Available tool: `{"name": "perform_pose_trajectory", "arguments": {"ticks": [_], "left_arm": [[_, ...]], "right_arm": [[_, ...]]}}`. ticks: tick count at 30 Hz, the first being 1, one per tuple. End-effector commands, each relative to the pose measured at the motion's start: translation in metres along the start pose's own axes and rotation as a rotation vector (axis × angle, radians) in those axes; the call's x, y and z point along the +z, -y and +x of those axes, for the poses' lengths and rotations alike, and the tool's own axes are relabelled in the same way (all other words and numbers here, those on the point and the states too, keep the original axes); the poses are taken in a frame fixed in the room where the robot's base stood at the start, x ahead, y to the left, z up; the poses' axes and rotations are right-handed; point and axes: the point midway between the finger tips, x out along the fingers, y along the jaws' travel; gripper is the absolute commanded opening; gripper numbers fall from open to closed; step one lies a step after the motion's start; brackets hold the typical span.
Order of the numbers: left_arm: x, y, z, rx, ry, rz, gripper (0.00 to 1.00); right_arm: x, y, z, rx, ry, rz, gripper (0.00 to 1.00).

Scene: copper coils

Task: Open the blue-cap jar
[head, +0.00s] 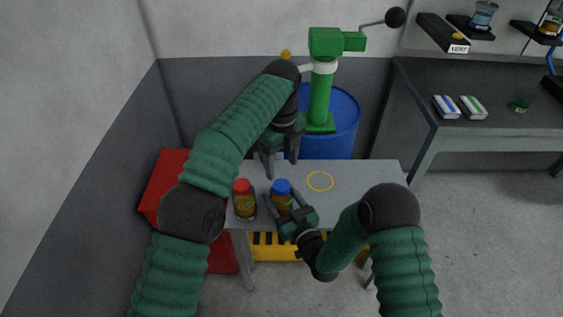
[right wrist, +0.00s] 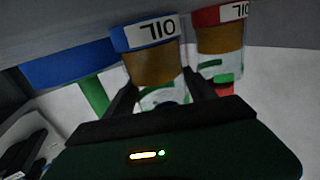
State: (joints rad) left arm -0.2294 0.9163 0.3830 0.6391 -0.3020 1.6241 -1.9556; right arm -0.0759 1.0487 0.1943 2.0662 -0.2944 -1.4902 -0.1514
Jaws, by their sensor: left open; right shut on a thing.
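The blue-cap jar (head: 281,201) stands on a small grey table in the head view, with brown contents and its blue cap (head: 281,186) on. My right gripper (head: 283,207) is shut around the jar's body from the front right. In the right wrist view the blue-cap jar (right wrist: 151,65) sits between the fingers, with white and green on its lower part. My left gripper (head: 281,163) is open and empty, pointing down over the table behind and above the jar, apart from the cap.
A red-cap jar (head: 244,201) stands close to the left of the blue-cap jar. A yellow ring (head: 320,181) marks bare tabletop to the right. A blue barrel (head: 343,125) with a green pump (head: 321,90) stands behind the table. A red box (head: 166,180) is at the left.

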Motion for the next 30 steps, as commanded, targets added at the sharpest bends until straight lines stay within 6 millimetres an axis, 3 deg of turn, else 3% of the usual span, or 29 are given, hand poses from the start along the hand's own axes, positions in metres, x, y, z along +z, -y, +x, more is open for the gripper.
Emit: {"name": "perform_pose_trajectory", "arguments": {"ticks": [3, 7, 11, 21, 30], "left_arm": [[0.001, 0.000, -0.001, -0.003, 0.001, 0.219, 0.62], [0.001, 0.000, 0.000, -0.003, 0.003, 0.329, 0.62], [0.001, 0.000, 0.015, -0.001, 0.002, 0.344, 0.62], [0.001, 0.000, 0.072, -0.002, 0.002, 0.341, 0.62], [0.001, 0.000, 0.079, -0.004, 0.004, 0.339, 0.62]], "right_arm": [[0.000, 0.000, 0.000, 0.000, 0.000, 0.000, 0.00], [0.000, 0.000, 0.000, 0.000, 0.000, 0.000, 0.00], [0.000, 0.000, 0.000, 0.000, 0.000, 0.000, 0.00], [0.000, 0.000, 0.000, 0.000, 0.000, 0.000, 0.00], [0.000, 0.000, 0.000, 0.000, 0.000, 0.000, 0.00]]}}
